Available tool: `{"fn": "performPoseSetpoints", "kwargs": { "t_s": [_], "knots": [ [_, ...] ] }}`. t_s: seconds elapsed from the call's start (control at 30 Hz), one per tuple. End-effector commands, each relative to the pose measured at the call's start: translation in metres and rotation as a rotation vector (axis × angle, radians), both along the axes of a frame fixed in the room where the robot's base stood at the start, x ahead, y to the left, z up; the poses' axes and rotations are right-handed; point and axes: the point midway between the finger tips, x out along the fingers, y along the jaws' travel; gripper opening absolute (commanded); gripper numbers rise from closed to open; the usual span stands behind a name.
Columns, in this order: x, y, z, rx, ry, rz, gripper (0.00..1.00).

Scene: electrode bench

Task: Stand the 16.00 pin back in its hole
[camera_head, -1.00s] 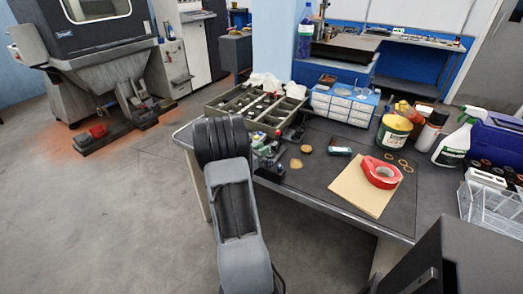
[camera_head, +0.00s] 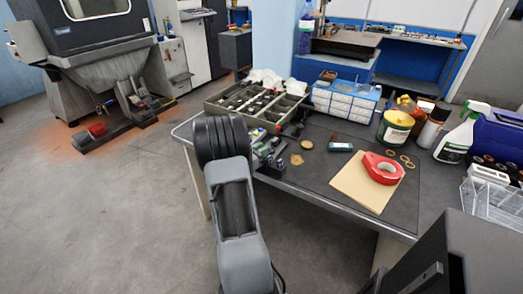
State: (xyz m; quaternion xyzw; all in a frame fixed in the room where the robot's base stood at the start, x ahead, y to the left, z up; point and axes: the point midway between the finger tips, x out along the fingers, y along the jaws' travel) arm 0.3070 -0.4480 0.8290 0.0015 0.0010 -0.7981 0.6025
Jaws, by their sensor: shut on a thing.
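My arm rises from the bottom centre and ends, as seen here, in a dark ribbed joint (camera_head: 222,138) at the bench's near left edge. My gripper is hidden behind the arm, so its fingers and anything in them do not show. The 16.00 pin cannot be made out. A cluster of small dark parts (camera_head: 268,156) sits just right of the joint; it is too small to tell whether the pin's hole is there.
A divided green-grey tray (camera_head: 290,115) stands behind the arm. A small-drawer cabinet (camera_head: 345,103), a dark green-labelled item (camera_head: 340,147), red tape (camera_head: 383,168) on a brown sheet (camera_head: 362,195), a can (camera_head: 394,130) and a spray bottle (camera_head: 462,135) occupy the bench. The dark mat's front is clear.

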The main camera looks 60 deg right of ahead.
Motion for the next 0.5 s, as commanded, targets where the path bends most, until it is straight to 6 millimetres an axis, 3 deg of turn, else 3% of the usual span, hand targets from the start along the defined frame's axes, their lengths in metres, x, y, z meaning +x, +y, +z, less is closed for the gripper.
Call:
{"fn": "performPoseSetpoints", "kwargs": {
  "t_s": [0.3, 0.33, 0.5],
  "knots": [
    [0.0001, -0.0001, -0.0079, -0.001, 0.000, 0.000, 0.00],
    [0.0001, -0.0001, -0.0077, -0.001, -0.001, 0.000, 0.23],
    [0.0000, 0.0000, -0.0069, 0.000, 0.000, 0.000, 0.39]
  ]
}}
